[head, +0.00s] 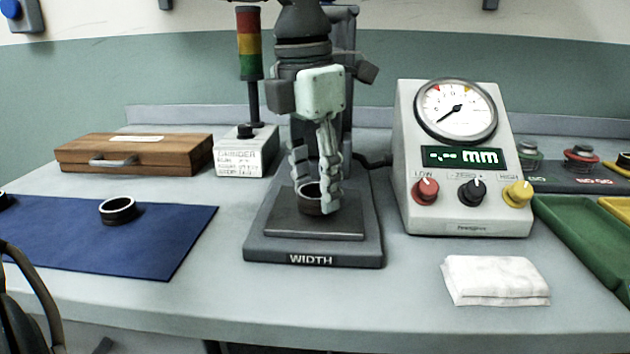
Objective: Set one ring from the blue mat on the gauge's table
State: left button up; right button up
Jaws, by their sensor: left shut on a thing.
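My left gripper (316,197) points down over the gauge's table (300,226), the dark raised plate on the base marked WIDTH. It is shut on a dark metal ring (308,207), which is partly hidden by the fingers. The ring is at the plate's surface or just above it; I cannot tell whether it touches. Another dark ring (117,211) with a bright rim lies on the blue mat (175,245) at the left. A further dark thing is cut off at the mat's left edge. The gauge's upper part is mostly hidden behind my arm. My right gripper is not in view.
A dial and display box (465,160) stands right of the gauge. A folded white cloth (495,280) lies in front of it. Green (585,235) and yellow trays are at the far right.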

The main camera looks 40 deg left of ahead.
pick_arm(q)
jog(key=o, duration=0.8)
jog(key=shift+f, duration=0.1)
jog(key=shift+c, duration=0.2)
jog(key=o, duration=0.5)
jog(key=shift+c, duration=0.2)
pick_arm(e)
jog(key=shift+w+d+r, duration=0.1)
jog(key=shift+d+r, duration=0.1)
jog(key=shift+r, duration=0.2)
pick_arm(q)
jog(key=shift+r, duration=0.4)
notch_tip(320, 180, up, 11)
jog(key=s, duration=0.1)
jog(key=shift+a+r+p, duration=0.15)
jog(key=shift+r+p, duration=0.05)
jog(key=shift+p, duration=0.2)
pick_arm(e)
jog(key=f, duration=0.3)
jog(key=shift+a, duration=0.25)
